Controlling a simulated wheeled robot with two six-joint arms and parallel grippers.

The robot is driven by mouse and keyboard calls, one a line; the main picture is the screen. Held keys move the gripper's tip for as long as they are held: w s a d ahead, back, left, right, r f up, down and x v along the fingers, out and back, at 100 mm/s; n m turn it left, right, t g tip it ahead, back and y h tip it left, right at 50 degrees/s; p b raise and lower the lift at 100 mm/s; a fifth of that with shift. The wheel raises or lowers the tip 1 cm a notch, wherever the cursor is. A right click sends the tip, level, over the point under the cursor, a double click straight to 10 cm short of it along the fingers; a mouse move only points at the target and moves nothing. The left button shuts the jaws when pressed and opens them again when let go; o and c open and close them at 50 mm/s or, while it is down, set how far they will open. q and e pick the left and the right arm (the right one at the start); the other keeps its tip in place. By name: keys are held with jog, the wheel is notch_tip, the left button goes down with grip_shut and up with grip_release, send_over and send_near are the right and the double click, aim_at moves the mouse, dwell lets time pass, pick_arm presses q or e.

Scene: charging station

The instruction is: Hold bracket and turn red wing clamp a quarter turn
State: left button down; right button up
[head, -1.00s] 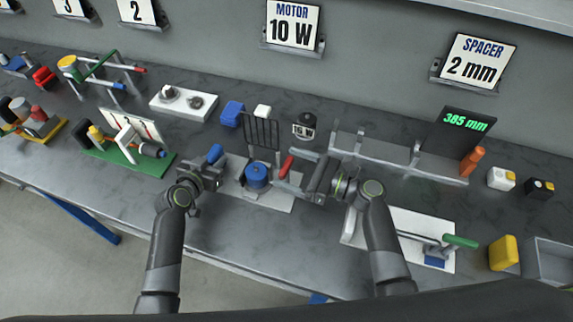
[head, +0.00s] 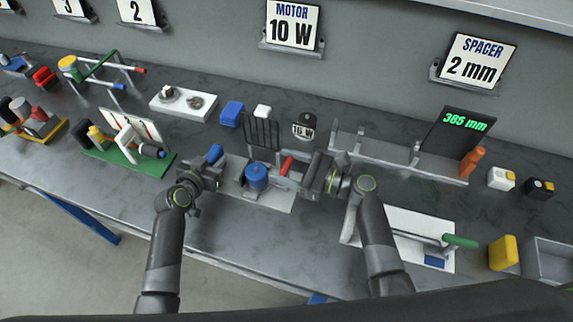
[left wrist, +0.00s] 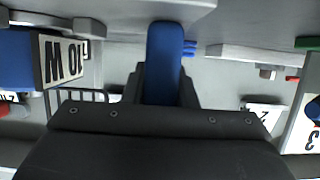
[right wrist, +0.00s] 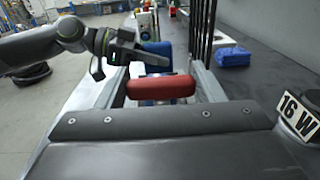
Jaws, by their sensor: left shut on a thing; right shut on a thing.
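The grey bracket fixture (head: 275,201) stands on the bench with a blue round part (head: 257,176) on it. Its blue handle (head: 215,153) is gripped by my left gripper (head: 212,167); in the left wrist view the blue handle (left wrist: 165,60) stands between the fingers. The red wing clamp (head: 287,165) is at the fixture's right side. My right gripper (head: 297,175) reaches it from the right. In the right wrist view the red wing (right wrist: 160,88) lies crosswise between the two fingers, gripped at its ends. The clamp's stem is hidden behind the wing.
A black wire rack (head: 262,131) stands behind the blue part. A motor marked 16 W (head: 303,127) and a long grey rail fixture (head: 380,155) are behind my right gripper. A white plate with a green-handled lever (head: 460,241) lies under my right arm.

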jog(key=shift+n+g+y, duration=0.4)
jog(key=shift+n+g, duration=0.2)
jog(key=shift+g, duration=0.2)
jog(key=o, duration=1)
jog(key=v, duration=1.2)
